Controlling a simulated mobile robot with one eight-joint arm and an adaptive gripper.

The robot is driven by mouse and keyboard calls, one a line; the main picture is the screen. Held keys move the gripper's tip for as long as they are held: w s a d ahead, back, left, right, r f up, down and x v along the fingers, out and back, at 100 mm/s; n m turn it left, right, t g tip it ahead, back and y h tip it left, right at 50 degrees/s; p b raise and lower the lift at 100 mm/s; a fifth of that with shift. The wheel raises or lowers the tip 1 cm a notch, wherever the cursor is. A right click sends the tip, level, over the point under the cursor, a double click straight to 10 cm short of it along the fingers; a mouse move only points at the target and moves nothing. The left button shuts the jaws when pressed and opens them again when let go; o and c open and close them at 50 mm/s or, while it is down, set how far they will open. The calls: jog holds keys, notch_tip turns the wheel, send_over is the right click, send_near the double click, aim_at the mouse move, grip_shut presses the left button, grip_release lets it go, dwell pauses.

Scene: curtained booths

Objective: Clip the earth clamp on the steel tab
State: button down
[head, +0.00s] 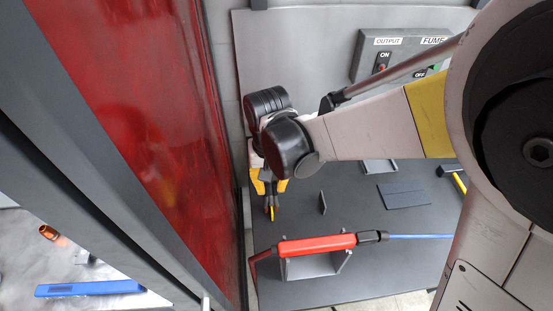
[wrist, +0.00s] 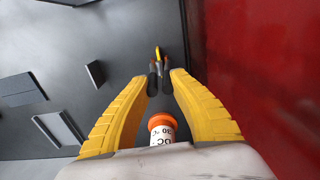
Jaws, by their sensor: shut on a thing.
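My gripper (head: 269,185) has yellow fingers and hangs over the left part of the dark bench, near the red curtain. It is shut on the earth clamp (head: 271,209), a small dark clamp with a yellow part, pointing down. In the wrist view, my gripper (wrist: 159,84) has the clamp (wrist: 158,58) beyond its fingertips; much of the clamp is hidden. The steel tab (head: 322,203), a small upright dark plate, stands on the bench to the right of the clamp, apart from it. The tab (wrist: 95,74) shows left of my fingers in the wrist view.
A red torch (head: 318,243) with a blue cable rests on a stand nearer the front. A dark flat plate (head: 403,194) lies to the right. A switch box (head: 405,52) is on the back wall. The red curtain (head: 150,110) is close on the left.

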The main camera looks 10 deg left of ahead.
notch_tip(320, 180, up, 5)
jog(key=p, duration=0.3)
jog(key=shift+r, duration=0.15)
dwell(0.4)
dwell(0.7)
